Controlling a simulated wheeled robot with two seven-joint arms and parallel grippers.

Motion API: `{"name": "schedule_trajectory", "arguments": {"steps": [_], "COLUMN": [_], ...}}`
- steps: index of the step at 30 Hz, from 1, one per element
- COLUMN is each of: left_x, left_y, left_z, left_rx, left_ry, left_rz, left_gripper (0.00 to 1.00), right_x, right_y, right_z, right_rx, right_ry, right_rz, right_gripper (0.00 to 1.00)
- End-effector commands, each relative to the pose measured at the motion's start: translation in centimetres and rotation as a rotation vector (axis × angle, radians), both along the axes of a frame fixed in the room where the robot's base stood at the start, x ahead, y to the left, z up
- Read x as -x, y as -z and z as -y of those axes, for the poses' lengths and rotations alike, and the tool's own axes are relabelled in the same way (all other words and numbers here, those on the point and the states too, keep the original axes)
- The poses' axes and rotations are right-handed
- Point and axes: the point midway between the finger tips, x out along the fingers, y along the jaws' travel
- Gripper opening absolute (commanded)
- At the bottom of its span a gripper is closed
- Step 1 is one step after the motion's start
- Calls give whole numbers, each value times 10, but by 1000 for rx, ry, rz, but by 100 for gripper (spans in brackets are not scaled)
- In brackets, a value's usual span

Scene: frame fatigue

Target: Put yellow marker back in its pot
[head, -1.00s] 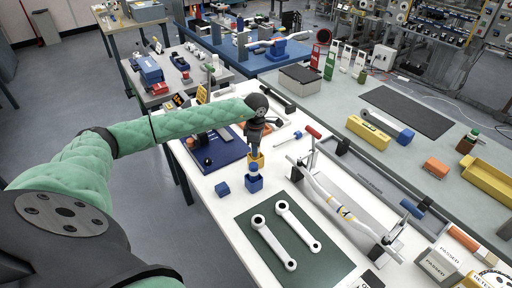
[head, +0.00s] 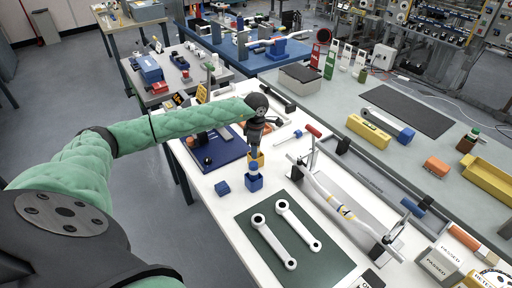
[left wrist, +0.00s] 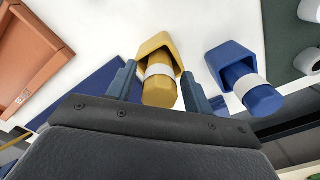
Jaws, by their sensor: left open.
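The yellow marker (left wrist: 160,92), with a white band, stands in the yellow pot (left wrist: 158,45) in the left wrist view. Its lower end is hidden inside the pot. My left gripper (left wrist: 157,88) is open, with one finger on each side of the marker and gaps showing. In the head view my left gripper (head: 256,148) is right above the yellow pot (head: 260,158), and it hides most of the marker. My right gripper is not in view.
A blue marker (left wrist: 258,95) stands in a blue pot (left wrist: 230,58) close beside the yellow one. A small blue block (head: 222,187) lies to the left. A green mat (head: 262,264) with two white crank arms is in front. An orange tray (left wrist: 28,55) is nearby.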

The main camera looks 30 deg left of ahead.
Motion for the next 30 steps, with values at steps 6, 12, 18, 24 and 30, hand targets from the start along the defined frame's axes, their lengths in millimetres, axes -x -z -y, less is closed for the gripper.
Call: {"name": "schedule_trajectory", "arguments": {"steps": [6,12,18,24,30], "left_x": [0,0,0,-1,0], "left_y": [-1,-1,-1,-11,-22], "left_z": [0,0,0,0,-1], "left_rx": [0,0,0,0,0], "left_ry": [0,0,0,1,0], "left_rz": [-1,-1,1,2,1], "left_gripper": [51,51,51,51,51], "right_x": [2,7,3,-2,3], "right_y": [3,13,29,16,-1], "right_z": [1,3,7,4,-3], "right_rx": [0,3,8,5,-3], "right_ry": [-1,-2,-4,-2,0], "right_rz": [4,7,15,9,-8], "right_gripper": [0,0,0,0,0]}}
